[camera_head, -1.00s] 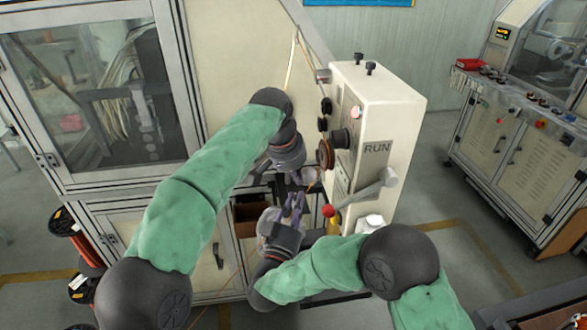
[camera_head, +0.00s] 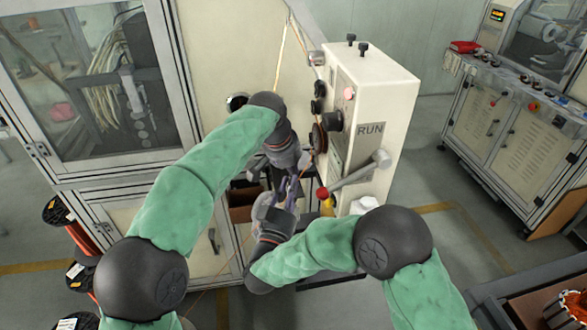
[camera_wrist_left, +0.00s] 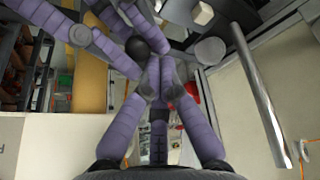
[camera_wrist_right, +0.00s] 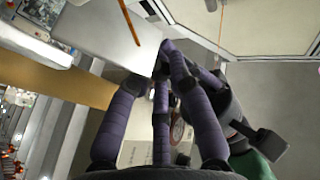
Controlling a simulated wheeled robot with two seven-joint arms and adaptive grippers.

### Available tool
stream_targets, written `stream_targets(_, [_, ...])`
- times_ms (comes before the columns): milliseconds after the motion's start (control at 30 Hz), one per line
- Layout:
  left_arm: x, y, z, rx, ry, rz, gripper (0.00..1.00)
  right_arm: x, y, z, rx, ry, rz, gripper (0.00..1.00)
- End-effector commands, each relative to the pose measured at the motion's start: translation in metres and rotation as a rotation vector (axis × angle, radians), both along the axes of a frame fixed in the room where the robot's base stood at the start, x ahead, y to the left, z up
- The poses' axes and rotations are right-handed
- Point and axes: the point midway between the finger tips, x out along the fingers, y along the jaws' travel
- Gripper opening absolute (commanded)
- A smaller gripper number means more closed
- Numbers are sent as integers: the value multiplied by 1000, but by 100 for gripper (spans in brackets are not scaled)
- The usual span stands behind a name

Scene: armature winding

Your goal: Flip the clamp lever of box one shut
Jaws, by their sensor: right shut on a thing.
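The cream box marked RUN (camera_head: 392,112) stands right of my grippers, with black knobs on its left face. A lever with a red ball (camera_head: 322,193) and a silver end (camera_head: 382,158) sits low on it. I cannot tell which part is the clamp lever of box one. My left gripper (camera_head: 287,166) is beside the box's left side; its fingers meet near a dark ball (camera_wrist_left: 137,46) in the left wrist view. My right gripper (camera_head: 290,187) is just below it, shut on what looks like the thin orange wire (camera_head: 215,288); its fingertips hide the grip.
A glazed cabinet (camera_head: 180,110) stands behind my left arm. Wire spools (camera_head: 55,211) stand at lower left. Another machine (camera_head: 520,115) stands at right, past clear floor. A table edge (camera_head: 510,290) is at lower right. My two grippers leave little room between them.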

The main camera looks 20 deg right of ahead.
Motion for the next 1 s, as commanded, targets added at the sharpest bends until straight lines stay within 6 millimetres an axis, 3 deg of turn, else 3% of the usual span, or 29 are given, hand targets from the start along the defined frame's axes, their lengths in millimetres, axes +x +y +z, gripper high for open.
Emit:
stream_targets(467, [-4, 9, -3, -31, 16, 1, 0, -1, -1, -5, 2, 13, -1, 0])
stream_targets(500, [-4, 9, -3, -31, 16, 1, 0, -1, -1, -5, 2, 13, -1, 30])
stream_targets(567, [-4, 9, -3, -30, 17, 0, 0, -1, -1, -5, 2, 11, -1, 46])
stream_targets(1000, [-5, 8, -6, -28, 20, -1, 0, -4, 4, -4, 0, 4, 2, 46])
